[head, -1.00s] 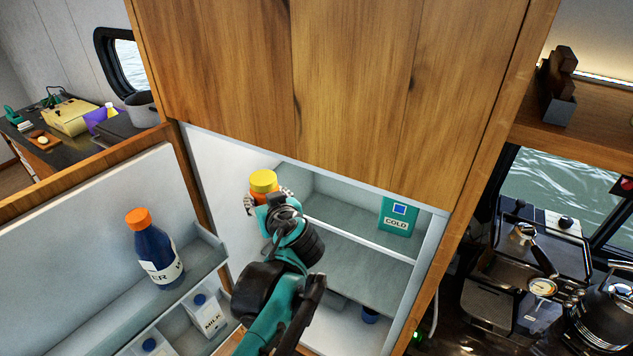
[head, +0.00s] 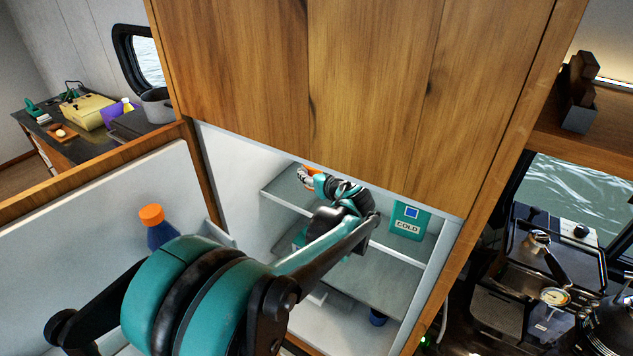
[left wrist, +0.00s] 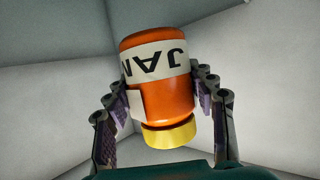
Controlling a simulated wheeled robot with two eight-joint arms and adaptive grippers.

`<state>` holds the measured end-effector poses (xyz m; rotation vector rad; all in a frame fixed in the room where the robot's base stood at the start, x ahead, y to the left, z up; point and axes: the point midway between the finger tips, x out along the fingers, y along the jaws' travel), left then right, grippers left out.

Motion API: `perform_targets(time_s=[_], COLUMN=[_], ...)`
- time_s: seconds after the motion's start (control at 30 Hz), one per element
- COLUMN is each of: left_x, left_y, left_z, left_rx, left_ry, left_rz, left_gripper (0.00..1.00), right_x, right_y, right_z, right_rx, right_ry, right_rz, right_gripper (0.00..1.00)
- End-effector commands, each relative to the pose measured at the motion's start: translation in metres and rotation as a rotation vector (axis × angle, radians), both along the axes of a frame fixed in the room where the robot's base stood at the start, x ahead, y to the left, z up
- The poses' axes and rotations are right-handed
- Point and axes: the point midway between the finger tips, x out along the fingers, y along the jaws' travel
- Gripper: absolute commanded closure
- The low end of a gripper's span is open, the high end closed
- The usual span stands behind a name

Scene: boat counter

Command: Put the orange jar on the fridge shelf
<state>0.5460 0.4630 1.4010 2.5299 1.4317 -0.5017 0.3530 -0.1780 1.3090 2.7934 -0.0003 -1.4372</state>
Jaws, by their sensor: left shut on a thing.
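The orange jar (left wrist: 167,99) has a white label with dark letters and a yellow lid, which points toward the bottom of the left wrist view. My left gripper (left wrist: 160,95) is shut on it, with a finger on each side. In the head view the left gripper (head: 306,176) is inside the open fridge, above the upper fridge shelf (head: 284,193) near its left end. Only a small orange part of the jar (head: 311,172) shows there; the rest is hidden. I cannot tell whether the jar touches the shelf. My right gripper is not in view.
A teal COLD box (head: 409,219) stands on the right of the upper shelf. A blue bottle with an orange cap (head: 155,222) stands in the open door at left, partly behind my arm. Wooden panels (head: 330,80) hang above the opening.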

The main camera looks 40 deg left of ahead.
Motion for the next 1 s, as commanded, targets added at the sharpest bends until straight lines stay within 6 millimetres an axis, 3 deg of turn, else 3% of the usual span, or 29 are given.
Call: perform_targets(time_s=[0.27,0.73,0.77,0.8,0.83,1.0], left_x=[0.001,0.004,0.004,0.004,0.004,0.004], left_y=[0.000,0.000,0.000,0.000,0.000,0.000], left_z=[-0.033,-0.042,-0.043,-0.042,-0.042,-0.042], left_rx=[0.001,0.001,0.000,0.000,0.000,0.000], left_ry=[0.000,0.000,0.000,0.000,0.000,0.000], left_rz=[0.000,0.000,0.000,0.000,0.000,0.000], left_gripper=[0.99,0.99,0.42,0.32,0.24,0.24], right_x=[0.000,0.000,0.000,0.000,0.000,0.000], right_y=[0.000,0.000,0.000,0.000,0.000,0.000], right_z=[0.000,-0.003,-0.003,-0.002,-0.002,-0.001], right_rx=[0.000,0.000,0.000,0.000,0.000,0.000], right_ry=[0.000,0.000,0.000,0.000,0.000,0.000], right_rz=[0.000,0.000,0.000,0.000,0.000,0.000], right_gripper=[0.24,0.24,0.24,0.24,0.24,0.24])
